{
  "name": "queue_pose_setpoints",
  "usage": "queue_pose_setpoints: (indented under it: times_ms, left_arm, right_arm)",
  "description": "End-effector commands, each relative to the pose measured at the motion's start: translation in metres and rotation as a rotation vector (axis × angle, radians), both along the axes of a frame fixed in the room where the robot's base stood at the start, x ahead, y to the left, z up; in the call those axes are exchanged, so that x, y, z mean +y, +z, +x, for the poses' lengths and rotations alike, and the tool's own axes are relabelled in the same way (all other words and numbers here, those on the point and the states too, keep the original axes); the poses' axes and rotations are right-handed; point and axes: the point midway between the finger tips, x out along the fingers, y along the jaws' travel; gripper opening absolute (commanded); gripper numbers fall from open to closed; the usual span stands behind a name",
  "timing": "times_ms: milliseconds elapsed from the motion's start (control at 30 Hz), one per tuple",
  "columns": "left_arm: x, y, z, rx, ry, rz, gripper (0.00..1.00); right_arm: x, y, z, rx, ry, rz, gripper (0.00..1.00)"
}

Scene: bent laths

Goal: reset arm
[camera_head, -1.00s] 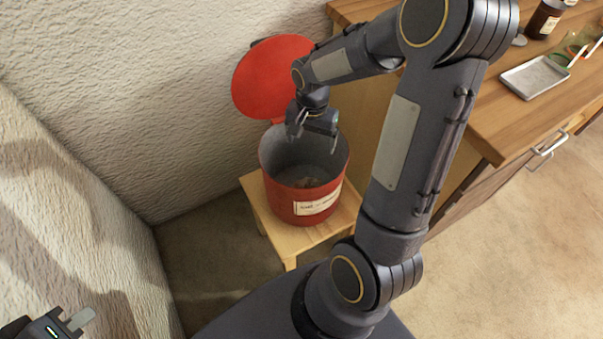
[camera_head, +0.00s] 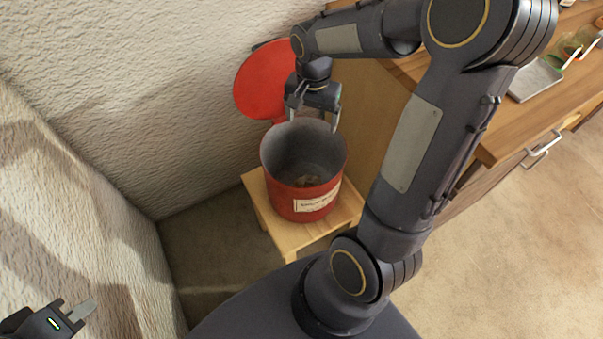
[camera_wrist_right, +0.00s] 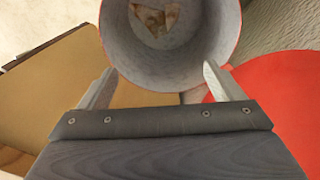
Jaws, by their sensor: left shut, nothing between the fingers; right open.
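My right gripper (camera_head: 313,117) is open and empty, pointing down just above the back rim of a red bin (camera_head: 307,205). In the right wrist view its two fingers (camera_wrist_right: 157,88) stand apart with nothing between them, and the bin's grey inner wall (camera_wrist_right: 185,65) lies beyond. Something small and brownish (camera_wrist_right: 155,18) lies on the bin's bottom; what it is I cannot tell. The bin's round red lid (camera_head: 262,85) stands open behind it. My left gripper (camera_head: 75,309) is at the lower left corner, shut and empty, partly cut off by the frame.
The bin stands on a small wooden stool (camera_head: 290,236) near the textured wall (camera_head: 150,90). A wooden counter (camera_head: 510,120) with a drawer handle is at the right, with a metal tray (camera_head: 535,80) on it. The floor at the right is clear.

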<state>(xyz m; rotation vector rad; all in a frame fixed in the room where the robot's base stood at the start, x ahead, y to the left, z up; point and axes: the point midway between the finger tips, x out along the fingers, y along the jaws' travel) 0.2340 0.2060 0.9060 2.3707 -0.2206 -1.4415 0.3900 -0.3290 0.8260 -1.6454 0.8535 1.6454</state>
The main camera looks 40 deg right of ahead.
Motion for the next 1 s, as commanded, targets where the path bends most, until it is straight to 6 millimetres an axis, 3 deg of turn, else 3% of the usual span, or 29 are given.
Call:
queue_pose_setpoints:
  times_ms: [200, 733, 867, 1000]
  left_arm:
    - [0.0, 0.003, 0.0, 0.0, 0.0, 0.0, 0.0]
    - [0.0, 0.005, 0.0, 0.0, 0.0, 0.0, 0.0]
    - [0.0, 0.018, 0.0, 0.0, 0.0, 0.0, 0.0]
    - [0.0, 0.041, 0.0, 0.0, 0.0, 0.0, 0.0]
  right_arm:
    - [0.0, 0.02, 0.0, -0.001, 0.0, 0.001, 0.87]
    - [0.001, 0.025, -0.002, -0.007, 0.008, 0.005, 0.87]
    - [0.014, 0.055, -0.018, -0.067, 0.083, 0.044, 0.87]
    - [0.043, 0.105, -0.057, -0.204, 0.264, 0.11, 0.87]
